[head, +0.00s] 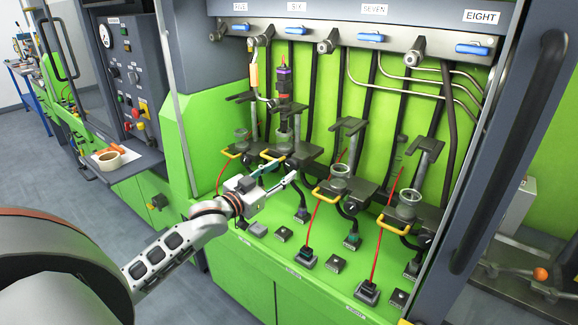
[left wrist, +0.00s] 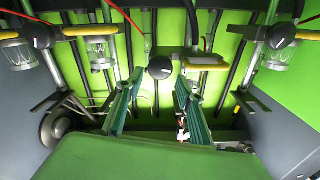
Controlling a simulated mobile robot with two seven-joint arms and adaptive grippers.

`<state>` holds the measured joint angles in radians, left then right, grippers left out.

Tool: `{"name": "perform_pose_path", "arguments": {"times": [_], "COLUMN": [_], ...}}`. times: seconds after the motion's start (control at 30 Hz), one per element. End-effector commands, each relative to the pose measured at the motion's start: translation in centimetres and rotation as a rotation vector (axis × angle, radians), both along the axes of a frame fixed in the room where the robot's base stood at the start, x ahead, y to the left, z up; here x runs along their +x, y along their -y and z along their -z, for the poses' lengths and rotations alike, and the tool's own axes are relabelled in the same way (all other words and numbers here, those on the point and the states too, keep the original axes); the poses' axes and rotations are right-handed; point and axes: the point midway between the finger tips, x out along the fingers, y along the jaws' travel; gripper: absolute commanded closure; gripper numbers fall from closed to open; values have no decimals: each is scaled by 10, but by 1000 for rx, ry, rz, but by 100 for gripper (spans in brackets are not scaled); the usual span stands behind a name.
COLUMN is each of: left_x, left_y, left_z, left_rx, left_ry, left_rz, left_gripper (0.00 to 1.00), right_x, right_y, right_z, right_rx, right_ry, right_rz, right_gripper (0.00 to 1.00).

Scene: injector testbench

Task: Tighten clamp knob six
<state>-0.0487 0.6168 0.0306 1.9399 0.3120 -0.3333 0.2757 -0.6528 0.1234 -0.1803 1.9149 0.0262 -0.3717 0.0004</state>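My left gripper (head: 287,169) is open, its two fingers reaching toward the clamp under the label SIX (head: 295,7). In the left wrist view the round black clamp knob (left wrist: 160,67) lies ahead, between and beyond the fingertips (left wrist: 158,84), with visible gaps on both sides. I cannot tell how deep it sits between them. In the head view the knob is hard to make out beside the fingers. An injector with a purple band and red top (head: 285,82) stands upright in station six, above the clamp. My right gripper is not in view.
Neighbouring clamps with glass cups (head: 338,180) and yellow handles (head: 393,224) stand close on both sides. Small black sockets (head: 367,291) line the green ledge below. A dark door frame (head: 515,150) bounds the right.

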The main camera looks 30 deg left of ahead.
Motion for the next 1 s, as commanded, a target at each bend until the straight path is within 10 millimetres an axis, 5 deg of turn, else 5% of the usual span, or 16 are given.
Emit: {"name": "perform_pose_path", "arguments": {"times": [0.3,0.7,0.83,1.0], "left_x": [38,45,44,44], "left_y": [3,4,4,4], "left_z": [0,1,1,1], "left_rx": [0,1,0,2], "left_ry": [0,-1,-1,-1], "left_rz": [-1,0,0,0], "left_gripper": [63,63,91,92], "right_x": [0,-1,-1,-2], "right_y": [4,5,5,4], "right_z": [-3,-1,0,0], "right_rx": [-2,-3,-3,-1], "right_ry": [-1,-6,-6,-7], "right_rz": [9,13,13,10], "right_gripper": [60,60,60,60]}}
